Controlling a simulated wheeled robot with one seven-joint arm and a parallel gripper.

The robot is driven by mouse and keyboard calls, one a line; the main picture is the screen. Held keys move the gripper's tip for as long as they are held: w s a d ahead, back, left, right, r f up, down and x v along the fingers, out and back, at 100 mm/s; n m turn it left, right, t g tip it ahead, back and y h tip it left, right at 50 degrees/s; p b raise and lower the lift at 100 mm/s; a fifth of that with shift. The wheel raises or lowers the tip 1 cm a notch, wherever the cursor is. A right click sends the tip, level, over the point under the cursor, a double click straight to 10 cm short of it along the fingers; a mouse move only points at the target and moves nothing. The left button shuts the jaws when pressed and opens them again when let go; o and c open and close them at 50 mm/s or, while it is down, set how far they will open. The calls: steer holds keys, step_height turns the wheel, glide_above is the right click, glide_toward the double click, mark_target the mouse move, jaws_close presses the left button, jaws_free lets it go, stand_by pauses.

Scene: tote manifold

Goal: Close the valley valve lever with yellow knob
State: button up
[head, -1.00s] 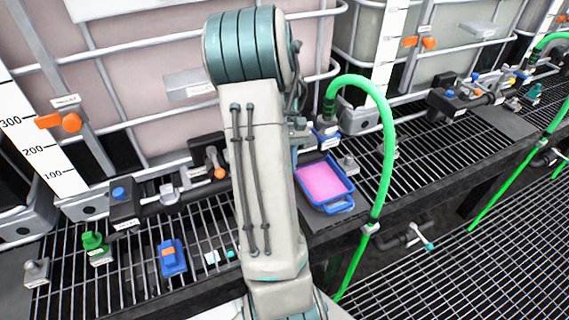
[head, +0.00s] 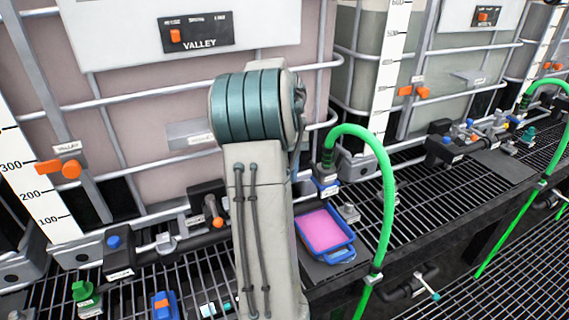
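The valley tank (head: 135,70) is the pinkish one behind my arm, with a dark VALLEY sign (head: 197,33) on its front. Along its base runs a dark pipe manifold (head: 190,241). A valve lever with an orange knob (head: 217,222) stands on this manifold, just left of my arm. I see no yellow-knobbed lever on the visible part of the valley manifold. My arm hides the stretch behind it. My gripper is out of view, so its state does not show.
A blue tray with pink content (head: 352,254) sits right of my arm. A green hose (head: 389,190) arches beside it. A blue block (head: 164,304) and a green fitting (head: 84,291) are at the lower left. Another manifold (head: 460,145) is at the right.

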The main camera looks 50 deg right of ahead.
steer(key=shift+v, duration=1.45)
